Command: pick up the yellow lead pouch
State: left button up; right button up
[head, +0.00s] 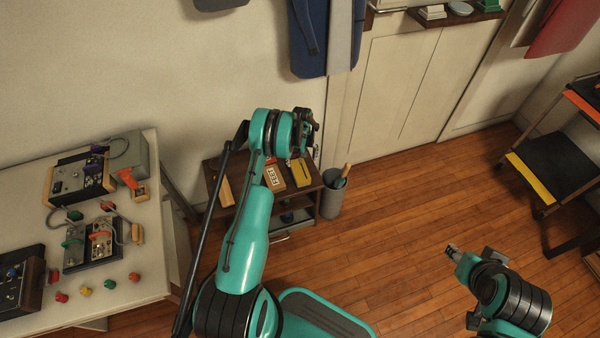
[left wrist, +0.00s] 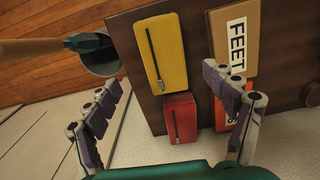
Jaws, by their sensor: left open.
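The yellow lead pouch (head: 301,172) lies on the top of a small dark wooden cart in the head view. In the left wrist view the yellow pouch (left wrist: 165,48) has a dark zip along it and lies flat, beyond my fingertips. My left gripper (head: 312,127) is above the back of the cart. In the left wrist view my left gripper (left wrist: 160,78) is open and empty, its fingers on either side of the pouch's line and apart from it. My right gripper (head: 452,252) is over the floor at the right; its jaws are too small to read.
A red pouch (left wrist: 181,118) lies close to the yellow one. A box marked FEET (left wrist: 236,40) and an orange box lie beside them. A grey bin (head: 331,197) with long items stands right of the cart. A workbench (head: 150,215) is at the left. The middle floor is clear.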

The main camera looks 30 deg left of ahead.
aim_at(301, 171)
pick_arm(q)
notch_tip(301, 171, down, 4)
jog(key=shift+s+r+b, duration=0.1)
jog(key=shift+r+b, duration=0.15)
jog(key=shift+b, duration=0.3)
jog(key=f, duration=0.1)
jog(key=f+b, duration=0.1)
jog(key=f, duration=0.1)
jog(key=f+b, duration=0.1)
jog(key=shift+s+f, duration=0.15)
jog(key=shift+s, duration=0.1)
jog(key=shift+f+b, duration=0.35)
jog(key=shift+f, duration=0.1)
jog(key=shift+r, duration=0.15)
jog(key=shift+c, duration=0.5)
jog(key=c, duration=1.2)
